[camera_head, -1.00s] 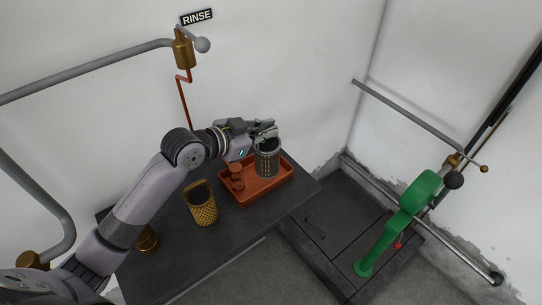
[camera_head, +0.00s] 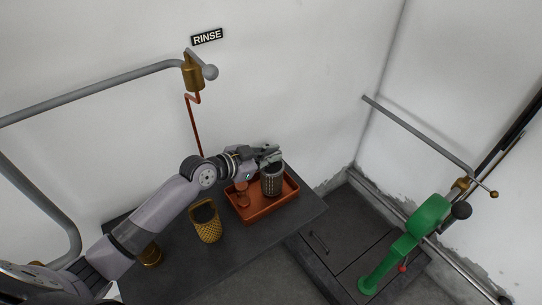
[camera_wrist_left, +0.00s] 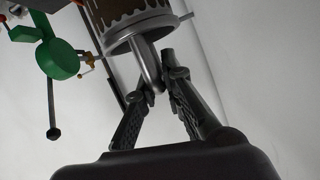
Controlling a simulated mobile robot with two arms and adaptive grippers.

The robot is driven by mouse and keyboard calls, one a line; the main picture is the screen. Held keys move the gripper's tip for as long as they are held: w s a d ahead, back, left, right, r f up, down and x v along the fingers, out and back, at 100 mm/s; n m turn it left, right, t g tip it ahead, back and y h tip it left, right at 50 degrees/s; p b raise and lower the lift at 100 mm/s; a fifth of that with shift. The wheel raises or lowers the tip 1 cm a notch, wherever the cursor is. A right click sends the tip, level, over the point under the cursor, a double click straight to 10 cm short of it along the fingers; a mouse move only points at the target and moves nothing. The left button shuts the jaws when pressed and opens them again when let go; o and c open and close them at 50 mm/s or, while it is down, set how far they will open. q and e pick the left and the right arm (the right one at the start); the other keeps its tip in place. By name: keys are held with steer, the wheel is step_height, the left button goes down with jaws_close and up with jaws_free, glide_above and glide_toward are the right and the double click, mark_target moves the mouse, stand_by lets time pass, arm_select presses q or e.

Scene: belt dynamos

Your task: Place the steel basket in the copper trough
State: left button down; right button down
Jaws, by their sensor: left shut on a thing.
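The steel basket (camera_head: 272,182) is a grey perforated cylinder at the right part of the copper trough (camera_head: 262,215), a shallow orange-brown tray on the dark table. The basket looks upright within the trough's outline; I cannot tell whether its base rests on the trough floor. My left gripper (camera_head: 269,156) is at the basket's top edge, shut on it. In the left wrist view the fingers (camera_wrist_left: 160,88) close on a curved metal part of the basket (camera_wrist_left: 140,30), whose lower patterned side shows above them. My right gripper is not in view.
A small copper-coloured piece (camera_head: 242,193) stands in the trough, left of the basket. A brass basket (camera_head: 206,222) and a brass object (camera_head: 150,254) stand on the table (camera_head: 245,245). A green lever device (camera_head: 405,245) stands at the right. Walls are behind.

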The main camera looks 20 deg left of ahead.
arm_select(q)
steer(key=shift+f, duration=0.4)
steer(key=shift+f, duration=0.1)
steer(key=c, duration=1.7)
jaws_free()
steer(key=shift+s, duration=0.1)
steer(key=b+v, duration=0.3)
steer(key=v, duration=0.9)
